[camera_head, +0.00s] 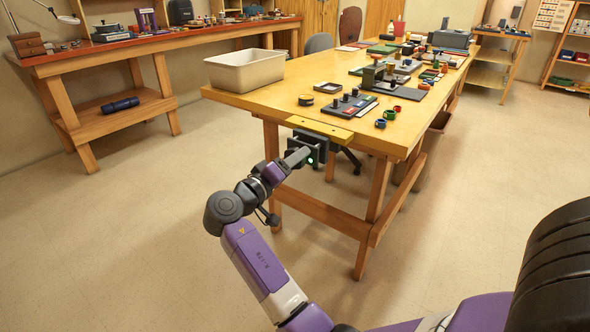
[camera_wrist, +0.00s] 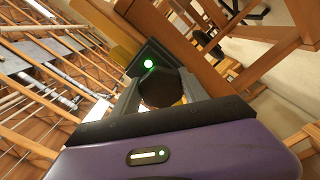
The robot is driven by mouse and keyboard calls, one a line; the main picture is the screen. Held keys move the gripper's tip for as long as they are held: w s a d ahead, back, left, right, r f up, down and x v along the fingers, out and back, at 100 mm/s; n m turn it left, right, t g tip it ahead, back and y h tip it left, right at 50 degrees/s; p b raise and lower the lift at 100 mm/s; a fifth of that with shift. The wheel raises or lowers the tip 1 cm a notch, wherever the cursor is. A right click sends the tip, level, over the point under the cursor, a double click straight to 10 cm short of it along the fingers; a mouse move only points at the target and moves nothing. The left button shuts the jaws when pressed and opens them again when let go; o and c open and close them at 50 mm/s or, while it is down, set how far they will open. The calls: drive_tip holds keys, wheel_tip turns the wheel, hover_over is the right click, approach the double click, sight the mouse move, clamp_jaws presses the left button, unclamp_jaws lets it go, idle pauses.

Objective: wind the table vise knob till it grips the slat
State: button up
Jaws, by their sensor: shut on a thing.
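The table vise (camera_head: 325,147) is a dark block under the near edge of the wooden table (camera_head: 230,97). A yellowish slat (camera_head: 320,131) lies level at its top; the gap between jaw and slat cannot be made out. My gripper (camera_head: 300,157) reaches the vise front from the left. In the wrist view my gripper (camera_wrist: 162,95) is shut on the dark, faceted knob (camera_wrist: 163,88), a finger on each side. A small green light (camera_wrist: 148,63) glows on the dark vise face behind it. The slat (camera_wrist: 112,38) partly shows at upper left there.
A pale bin (camera_head: 245,72) stands on the table's left corner. A dark tray with pegs (camera_head: 345,106), coloured rings (camera_head: 390,114) and other tools cover the tabletop. A table leg (camera_head: 378,190) and low crossbar (camera_head: 320,217) stand below. The floor at left is clear.

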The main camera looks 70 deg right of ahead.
drive_tip(key=shift+f+m+b, duration=0.15)
drive_tip(key=shift+m+b, duration=0.35)
drive_tip(key=shift+m, duration=0.1)
drive_tip(key=o, duration=1.4)
drive_tip(key=shift+c, duration=0.2)
drive_tip(key=shift+a, duration=0.15)
drive_tip(key=p+v, duration=0.1)
drive_tip(key=v, duration=0.6)
drive_tip(key=shift+a, duration=0.3)
drive_tip(key=shift+w, duration=0.1)
